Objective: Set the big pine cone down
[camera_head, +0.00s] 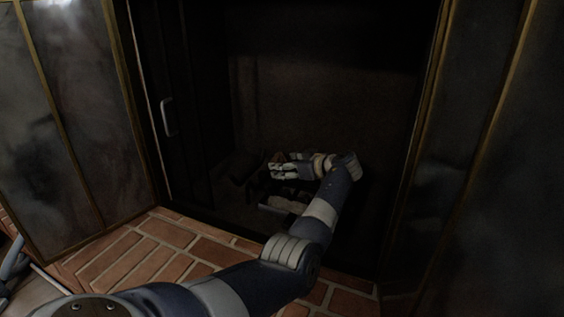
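My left arm comes in from the lower left and reaches into the dark firebox. Its gripper (276,168) is deep inside, low down, with the fingers pointing left. A small brownish patch shows at the fingertips. It may be part of the big pine cone, but it is too dark and small to be sure. I cannot tell whether the fingers are open or shut on it. My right gripper is not in view.
Pale-ended, log-like pieces (284,204) lie just below the gripper in the firebox (330,100). A dark door with a metal handle (167,117) stands at the left of the opening. The brick hearth (150,245) in front is bare where visible.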

